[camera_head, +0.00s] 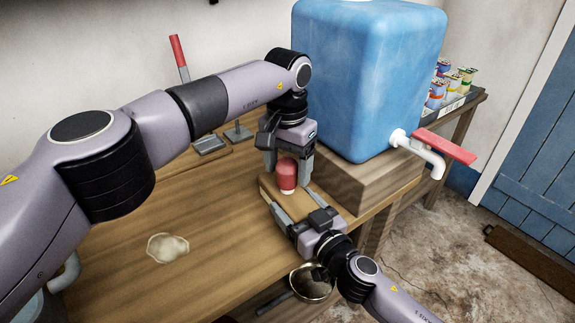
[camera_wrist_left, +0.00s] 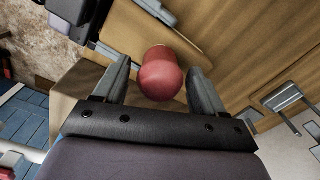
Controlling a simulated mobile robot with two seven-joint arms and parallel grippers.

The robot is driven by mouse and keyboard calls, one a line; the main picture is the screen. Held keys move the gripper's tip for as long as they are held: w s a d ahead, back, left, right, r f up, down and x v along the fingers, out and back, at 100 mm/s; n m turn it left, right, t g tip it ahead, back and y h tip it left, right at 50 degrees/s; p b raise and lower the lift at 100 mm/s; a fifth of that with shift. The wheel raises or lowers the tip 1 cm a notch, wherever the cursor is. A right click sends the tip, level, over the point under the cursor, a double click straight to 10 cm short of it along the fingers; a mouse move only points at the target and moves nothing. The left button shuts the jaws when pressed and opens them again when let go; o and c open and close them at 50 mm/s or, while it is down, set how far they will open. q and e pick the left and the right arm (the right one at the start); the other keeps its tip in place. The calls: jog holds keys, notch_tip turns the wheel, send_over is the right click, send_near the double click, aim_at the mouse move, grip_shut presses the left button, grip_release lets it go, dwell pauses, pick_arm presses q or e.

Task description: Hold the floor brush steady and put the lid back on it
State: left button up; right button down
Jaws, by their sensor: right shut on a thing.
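A red rounded piece (camera_head: 287,173) with a pale lower end stands over a wooden block (camera_head: 268,187) near the table's right edge. The block looks like the floor brush's body. I cannot tell for sure that the red piece is the lid. My left gripper (camera_head: 287,166) points down with its fingers on either side of the red piece. The left wrist view shows the red piece (camera_wrist_left: 161,75) with gaps to both fingers, so this gripper is open. My right gripper (camera_head: 289,206) reaches in from the front right and is shut on the wooden block, partly hidden behind it.
A blue water tank (camera_head: 365,75) on a wooden stand (camera_head: 375,184) is close on the right, its tap (camera_head: 418,153) jutting out. Metal tools (camera_head: 208,144) lie behind my left arm. A pale puddle-like patch (camera_head: 167,248) marks the table. A pan (camera_head: 312,283) is below the table edge.

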pick_arm(q)
jog(key=shift+r, duration=2.2)
jog(key=shift+c, duration=0.4)
